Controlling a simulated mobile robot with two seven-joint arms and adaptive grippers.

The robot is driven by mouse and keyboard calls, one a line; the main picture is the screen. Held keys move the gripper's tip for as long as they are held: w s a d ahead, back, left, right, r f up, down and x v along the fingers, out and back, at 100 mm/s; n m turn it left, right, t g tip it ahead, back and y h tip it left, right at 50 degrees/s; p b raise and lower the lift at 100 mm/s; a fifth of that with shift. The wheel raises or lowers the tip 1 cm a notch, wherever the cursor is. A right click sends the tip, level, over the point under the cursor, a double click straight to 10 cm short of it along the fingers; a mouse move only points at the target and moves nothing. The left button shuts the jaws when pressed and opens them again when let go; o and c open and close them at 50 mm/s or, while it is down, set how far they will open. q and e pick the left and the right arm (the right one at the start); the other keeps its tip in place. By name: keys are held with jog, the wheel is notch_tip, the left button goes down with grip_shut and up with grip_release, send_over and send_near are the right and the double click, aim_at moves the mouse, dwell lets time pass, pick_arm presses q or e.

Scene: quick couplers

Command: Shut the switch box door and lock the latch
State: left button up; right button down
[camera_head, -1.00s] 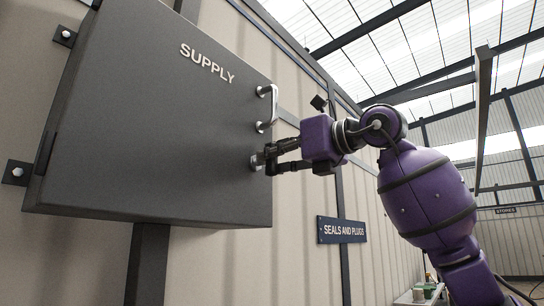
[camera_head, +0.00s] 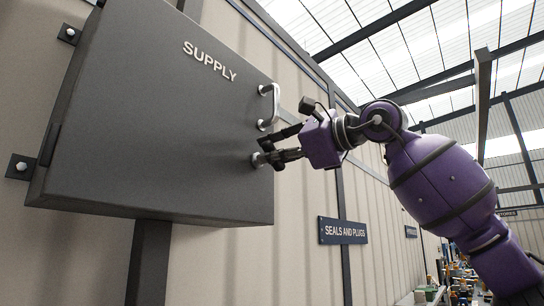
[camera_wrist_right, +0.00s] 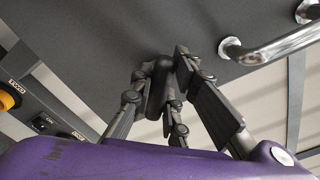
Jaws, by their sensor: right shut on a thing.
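The grey switch box (camera_head: 95,95) hangs on the wall, and its door (camera_head: 170,130) marked SUPPLY looks flush with the box. A chrome handle (camera_head: 268,106) is on the door's right side and also shows at the top right of the right wrist view (camera_wrist_right: 275,42). The latch (camera_head: 256,160) sits below the handle near the door's right edge. My right gripper (camera_head: 268,157) is shut on the latch, its fingers partly hiding it. In the right wrist view its fingers (camera_wrist_right: 170,88) close around a dark grip piece at the door. My left gripper is out of view.
A SEALS AND PLUGS sign (camera_head: 342,231) is on the wall to the right of the box. A yellow knob (camera_wrist_right: 8,98) on a labelled dark panel shows at the left of the right wrist view. Small items (camera_head: 455,280) stand low at the right.

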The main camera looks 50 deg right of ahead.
jog(key=n, duration=0.4)
jog(key=shift+a+f+n+b, duration=0.1)
jog(key=shift+f+n+b, duration=0.05)
jog(key=shift+n+b, duration=0.2)
jog(key=shift+f+n, duration=0.1)
jog(key=shift+n, duration=1.65)
jog(key=c, duration=1.7)
grip_release()
jog(key=shift+s, duration=0.15)
jog(key=s, duration=0.8)
jog(key=s+d, duration=0.1)
jog(key=s, duration=0.2)
jog(key=shift+s, duration=0.4)
